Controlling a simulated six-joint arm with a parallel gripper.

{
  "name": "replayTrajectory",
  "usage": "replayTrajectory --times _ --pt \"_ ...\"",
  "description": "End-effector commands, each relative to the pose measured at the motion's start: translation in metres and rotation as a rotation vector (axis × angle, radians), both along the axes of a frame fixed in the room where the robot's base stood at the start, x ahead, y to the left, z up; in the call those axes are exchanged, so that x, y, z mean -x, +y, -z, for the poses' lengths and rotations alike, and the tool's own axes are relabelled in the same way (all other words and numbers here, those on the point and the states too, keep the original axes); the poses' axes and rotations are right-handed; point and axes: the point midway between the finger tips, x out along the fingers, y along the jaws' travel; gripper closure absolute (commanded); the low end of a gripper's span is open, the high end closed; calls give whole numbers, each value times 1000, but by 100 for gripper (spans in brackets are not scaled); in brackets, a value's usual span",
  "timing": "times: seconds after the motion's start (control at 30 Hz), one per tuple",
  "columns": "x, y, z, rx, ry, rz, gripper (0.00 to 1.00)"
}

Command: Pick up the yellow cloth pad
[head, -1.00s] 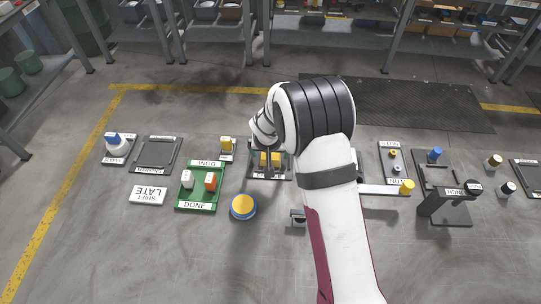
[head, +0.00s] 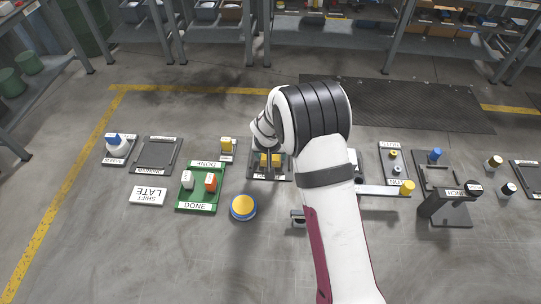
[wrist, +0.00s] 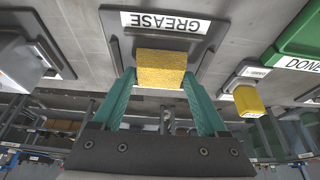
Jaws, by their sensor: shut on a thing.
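The yellow cloth pad (wrist: 161,68) has a rough, sponge-like face and sits between my gripper's two teal fingers (wrist: 160,92) in the wrist view. My gripper is shut on it. In the head view the yellow pad (head: 275,160) shows below my white wrist, partly covered by a finger of my gripper (head: 268,157). It is at the dark tray labelled GREASE (wrist: 114,50). I cannot tell whether the pad touches the tray or is slightly above it.
A small stand with another yellow piece (head: 227,144) is just left of the GREASE tray. A green DONE tray (head: 203,205) holds a white and an orange piece. A yellow-and-blue round button (head: 243,206) is in front. My arm hides floor to the right.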

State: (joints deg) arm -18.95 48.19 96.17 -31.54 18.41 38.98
Motion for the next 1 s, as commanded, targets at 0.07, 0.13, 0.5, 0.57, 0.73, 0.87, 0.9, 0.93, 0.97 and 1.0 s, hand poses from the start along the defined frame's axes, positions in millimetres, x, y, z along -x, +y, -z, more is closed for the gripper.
replayTrajectory --times 0.07,0.13,0.5,0.57,0.73,0.87,0.9,0.93,0.97,1.0 --pt "-1 0 -6 0 -2 1 76" --pt "-1 0 -15 -1 -3 1 76" --pt "14 -53 -72 -1 -3 6 76" --pt "17 -68 -81 -1 -4 6 76" --pt "26 -100 -101 -1 -2 4 76" --pt "30 -111 -107 -1 -1 2 76" --pt "30 -112 -108 0 0 1 76" --pt "31 -113 -108 0 0 0 76" --pt "31 -113 -109 0 0 0 76" --pt "31 -113 -109 0 0 -1 76"
